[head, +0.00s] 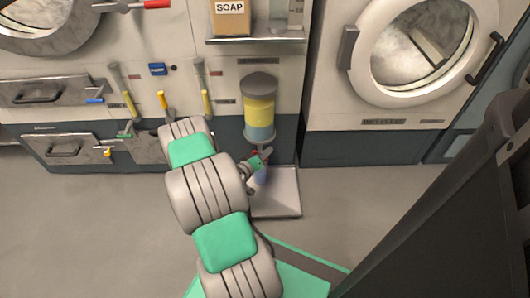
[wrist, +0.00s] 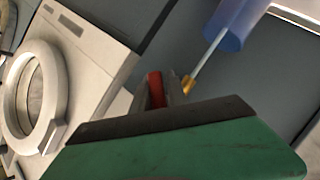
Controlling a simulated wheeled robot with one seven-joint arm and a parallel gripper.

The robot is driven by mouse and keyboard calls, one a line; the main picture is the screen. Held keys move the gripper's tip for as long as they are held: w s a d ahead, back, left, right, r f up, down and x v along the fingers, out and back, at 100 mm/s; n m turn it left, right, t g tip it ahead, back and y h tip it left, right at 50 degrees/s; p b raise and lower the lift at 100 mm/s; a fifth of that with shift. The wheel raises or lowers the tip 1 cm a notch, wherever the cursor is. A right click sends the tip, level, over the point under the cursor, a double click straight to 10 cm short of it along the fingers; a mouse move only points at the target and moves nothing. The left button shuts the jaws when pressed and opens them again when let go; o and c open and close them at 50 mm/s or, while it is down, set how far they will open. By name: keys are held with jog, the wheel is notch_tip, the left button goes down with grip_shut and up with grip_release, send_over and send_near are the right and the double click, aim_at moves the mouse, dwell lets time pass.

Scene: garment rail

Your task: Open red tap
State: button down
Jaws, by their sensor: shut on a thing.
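The red tap handle (wrist: 155,89) shows in the wrist view between the fingers of my gripper (wrist: 160,98). My gripper is shut on it. A brass-coloured fitting (wrist: 188,84) sits just right of the fingers, at the end of a pale rod from a translucent blue cylinder (wrist: 236,24). In the head view my gripper (head: 261,157) is below the dispenser (head: 260,107), a clear cylinder with yellow and blue layers. Only a small bit of red shows there; my arm and gripper hide most of the tap. A bluish patch (head: 261,175) shows below it; I cannot tell what it is.
A grey metal tray (head: 285,192) lies on the floor below the dispenser. Another red-handled lever (head: 157,4) is at the top. Levers with yellow handles (head: 129,104) and drawers (head: 45,92) are at left. A round-doored washer (head: 410,50) stands at right. A SOAP box (head: 231,18) sits on a shelf.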

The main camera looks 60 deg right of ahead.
jog(key=shift+w+a+f+m+t+y+p, duration=0.15)
jog(key=shift+m+t+y+p, duration=0.65)
jog(key=shift+p, duration=0.45)
jog(key=shift+w+d+f+m+t+y+p, duration=0.15)
jog(key=shift+m+t+y+p, duration=0.4)
jog(key=shift+m+p, duration=0.55)
jog(key=shift+a, duration=0.1)
jog(key=c, duration=1.6)
grip_release()
jog(key=shift+r, duration=0.1)
jog(key=shift+o, duration=1.3)
